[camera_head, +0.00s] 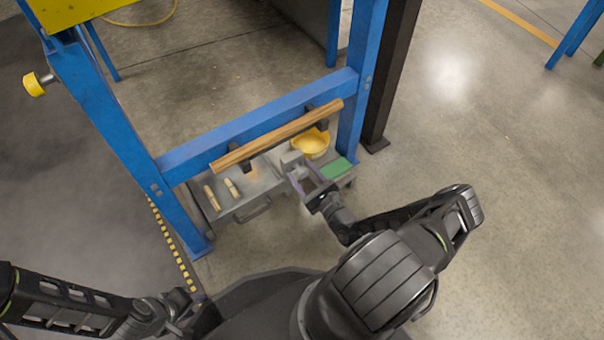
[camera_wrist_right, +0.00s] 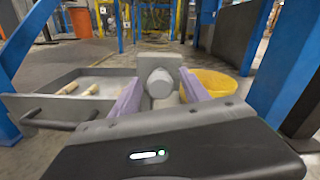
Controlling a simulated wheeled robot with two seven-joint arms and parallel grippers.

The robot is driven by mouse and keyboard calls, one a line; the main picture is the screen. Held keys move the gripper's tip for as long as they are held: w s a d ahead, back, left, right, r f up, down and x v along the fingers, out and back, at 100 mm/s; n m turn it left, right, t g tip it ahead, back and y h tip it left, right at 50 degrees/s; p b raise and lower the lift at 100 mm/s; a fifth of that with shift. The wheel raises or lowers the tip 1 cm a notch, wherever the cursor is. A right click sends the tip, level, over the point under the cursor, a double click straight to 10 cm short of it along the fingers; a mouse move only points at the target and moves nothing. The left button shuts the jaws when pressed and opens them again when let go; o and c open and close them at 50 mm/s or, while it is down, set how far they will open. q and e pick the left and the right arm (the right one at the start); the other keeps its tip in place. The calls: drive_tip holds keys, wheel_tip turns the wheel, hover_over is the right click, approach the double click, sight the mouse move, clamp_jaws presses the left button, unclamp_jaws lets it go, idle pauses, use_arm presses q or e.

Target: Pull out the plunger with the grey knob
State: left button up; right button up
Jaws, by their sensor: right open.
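The grey knob (camera_wrist_right: 160,82) faces me in the right wrist view, in front of a grey upright block (camera_wrist_right: 160,61). In the head view the grey block (camera_head: 291,159) stands beside the yellow bowl. My right gripper (camera_head: 303,174) is open, and its two purple-padded fingers (camera_wrist_right: 162,88) lie on either side of the knob. I cannot tell whether either finger touches it. The plunger's shaft is hidden behind the knob. My left gripper (camera_head: 176,306) is low at the left, away from the fixture, and its jaws are not clear.
A grey drawer (camera_head: 240,207) with two light wood pieces (camera_head: 221,192) is left of the block. A yellow bowl (camera_head: 312,146) and a green pad (camera_head: 336,168) are close by. A blue frame (camera_head: 255,125) carries a wooden rod (camera_head: 280,135) above.

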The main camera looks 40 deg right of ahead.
drive_tip(key=shift+w, duration=0.15)
drive_tip(key=shift+c, duration=0.4)
clamp_jaws()
idle(1.0)
